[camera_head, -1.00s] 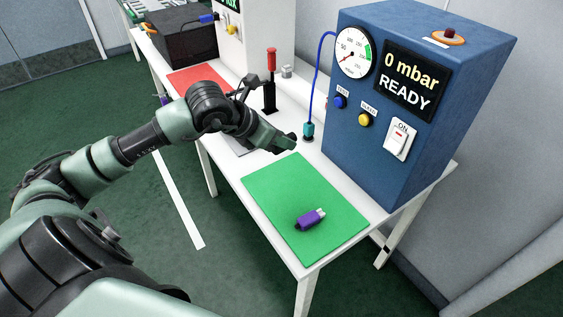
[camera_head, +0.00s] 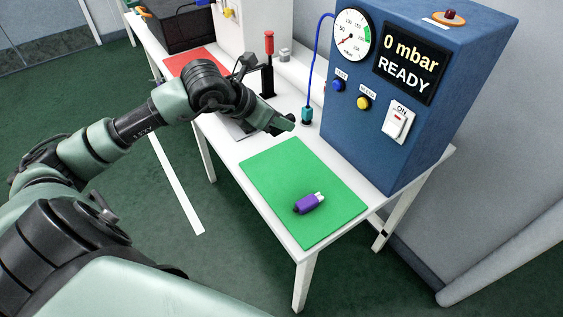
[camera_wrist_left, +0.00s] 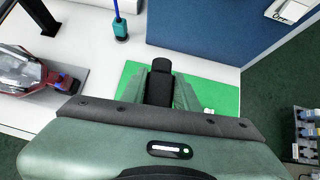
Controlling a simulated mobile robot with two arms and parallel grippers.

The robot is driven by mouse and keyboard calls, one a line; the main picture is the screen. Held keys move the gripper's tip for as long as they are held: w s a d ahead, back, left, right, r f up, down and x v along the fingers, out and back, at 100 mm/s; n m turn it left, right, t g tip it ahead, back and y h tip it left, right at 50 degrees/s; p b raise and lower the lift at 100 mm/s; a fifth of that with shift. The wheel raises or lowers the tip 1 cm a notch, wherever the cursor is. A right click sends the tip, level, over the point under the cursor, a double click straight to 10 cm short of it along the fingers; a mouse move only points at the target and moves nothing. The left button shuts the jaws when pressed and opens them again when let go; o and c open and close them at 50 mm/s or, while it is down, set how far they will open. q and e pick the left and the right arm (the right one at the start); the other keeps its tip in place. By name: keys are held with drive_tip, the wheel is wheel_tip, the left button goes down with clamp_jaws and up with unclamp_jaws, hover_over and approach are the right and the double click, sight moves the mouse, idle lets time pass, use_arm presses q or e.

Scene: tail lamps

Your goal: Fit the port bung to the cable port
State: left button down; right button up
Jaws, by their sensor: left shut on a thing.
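My left gripper (camera_head: 284,123) is over the white bench, near the far left corner of the green mat in the head view. In the left wrist view its fingers (camera_wrist_left: 160,92) are shut on a black, round-ended piece (camera_wrist_left: 161,66), which looks like the port bung. The bung is hidden in the head view. A red and clear tail lamp (camera_wrist_left: 28,72) lies at the left of the left wrist view, on a grey plate, apart from the gripper. I cannot make out the cable port. My right gripper is not in view.
A purple and white piece (camera_head: 308,204) lies on the green mat (camera_head: 270,165). A teal connector (camera_head: 307,115) on a blue cable stands beside the blue tester (camera_head: 400,150). A red-topped black post (camera_head: 268,70) stands behind the gripper. A red mat (camera_head: 190,62) lies farther back.

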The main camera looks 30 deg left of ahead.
use_arm(q)
wheel_tip(320, 180, down, 15)
drive_tip(key=shift+r+p, duration=0.2)
drive_tip(key=shift+p, duration=0.55)
drive_tip(key=shift+f, duration=0.3)
drive_tip(key=shift+f, duration=0.1)
drive_tip(key=shift+f, duration=0.15)
drive_tip(key=c, duration=1.1)
unclamp_jaws()
drive_tip(key=shift+o, duration=0.2)
